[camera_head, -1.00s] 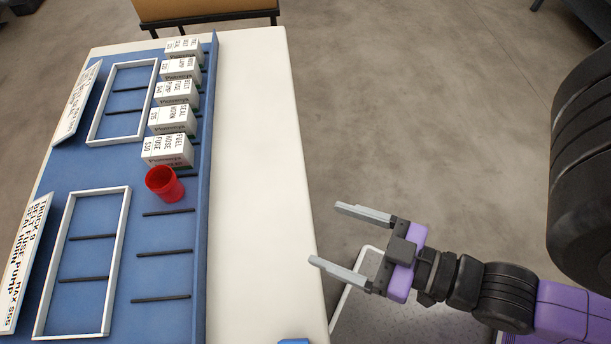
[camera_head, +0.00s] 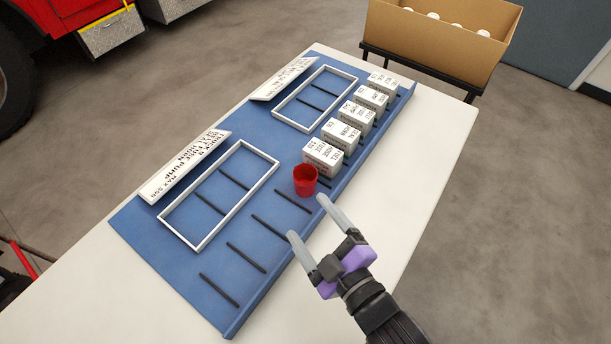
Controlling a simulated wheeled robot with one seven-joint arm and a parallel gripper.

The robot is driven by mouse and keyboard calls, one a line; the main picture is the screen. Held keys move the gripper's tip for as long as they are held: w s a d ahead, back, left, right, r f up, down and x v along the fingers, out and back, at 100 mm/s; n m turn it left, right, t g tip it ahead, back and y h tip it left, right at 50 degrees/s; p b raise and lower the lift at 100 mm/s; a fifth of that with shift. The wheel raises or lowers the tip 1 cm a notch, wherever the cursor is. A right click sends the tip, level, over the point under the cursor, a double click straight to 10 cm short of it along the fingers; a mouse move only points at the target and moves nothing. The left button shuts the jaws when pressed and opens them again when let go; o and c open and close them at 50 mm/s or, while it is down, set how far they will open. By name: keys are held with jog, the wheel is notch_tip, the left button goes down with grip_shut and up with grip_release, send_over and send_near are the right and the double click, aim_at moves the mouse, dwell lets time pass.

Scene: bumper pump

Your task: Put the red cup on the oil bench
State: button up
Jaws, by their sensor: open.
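The red cup (camera_head: 306,180) stands upright on the blue board (camera_head: 140,239), just in front of the nearest white box. The board lies on a white table (camera_head: 424,165). My gripper (camera_head: 308,218) is open and empty. In the picture its fingertips are just below the cup, over the board's right edge, and they do not enclose it. I cannot tell the height of the fingers above the board. Nothing in view is marked as the oil bench, so I cannot tell which thing it is.
Several white labelled boxes (camera_head: 341,134) stand in a row behind the cup. Two white frames (camera_head: 219,195) and tilted sign plates (camera_head: 184,168) are on the board. A brown bin (camera_head: 431,40) with white round tops stands at the back right. A red vehicle (camera_head: 63,17) is at upper left.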

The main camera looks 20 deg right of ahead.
jog(key=w+a+n+g+h+p, duration=0.1)
jog(key=w+a+n+p, duration=0.15)
jog(key=w+n, duration=0.65)
jog(key=n+g+h, duration=0.5)
jog(key=n+h, duration=0.1)
jog(key=n, duration=0.6)
send_near(306, 170)
jog(key=shift+x, duration=3.45)
jog(key=shift+s, duration=0.1)
jog(key=shift+c, duration=0.2)
jog(key=c, duration=1.5)
